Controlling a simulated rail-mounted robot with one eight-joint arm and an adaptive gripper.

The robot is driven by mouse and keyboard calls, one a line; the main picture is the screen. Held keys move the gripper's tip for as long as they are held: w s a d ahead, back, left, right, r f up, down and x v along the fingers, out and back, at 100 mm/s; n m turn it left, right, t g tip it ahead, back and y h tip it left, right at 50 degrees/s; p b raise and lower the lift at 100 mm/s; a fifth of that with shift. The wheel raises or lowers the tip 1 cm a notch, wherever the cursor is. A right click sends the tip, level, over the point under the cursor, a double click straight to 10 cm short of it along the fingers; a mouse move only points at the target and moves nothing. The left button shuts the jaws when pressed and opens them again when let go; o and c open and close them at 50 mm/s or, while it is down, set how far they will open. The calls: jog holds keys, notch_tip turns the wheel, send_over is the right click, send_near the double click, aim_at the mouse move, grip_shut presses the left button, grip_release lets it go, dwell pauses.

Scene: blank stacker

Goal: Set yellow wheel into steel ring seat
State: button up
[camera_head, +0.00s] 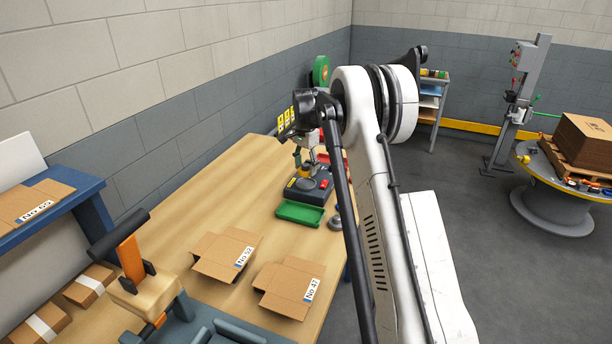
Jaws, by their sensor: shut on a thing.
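My gripper (288,134) shows only as a small dark shape at the end of my arm, left of the black wrist joint. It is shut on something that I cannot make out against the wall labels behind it. A small yellow round part (304,171) shows at the dark blue device on the table; I cannot tell whether it is the yellow wheel. A grey round metal piece (335,218) near the table's right edge is partly hidden by my arm. I cannot tell whether it is the steel ring seat.
The dark device (314,190) has red buttons. A green tray (299,213) lies in front of it on the wooden table (215,215). Two open cardboard boxes (224,254) (289,287) stand nearer. A blue shelf (75,207) is at left, and a round platform (566,210) at right.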

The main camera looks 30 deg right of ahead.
aim_at(306, 184)
jog(key=shift+f+p, duration=0.3)
jog(key=shift+f, duration=1.7)
jog(key=shift+f+b, duration=0.35)
jog(key=shift+f, duration=0.05)
jog(key=o, duration=1.2)
jog(key=shift+r, duration=0.1)
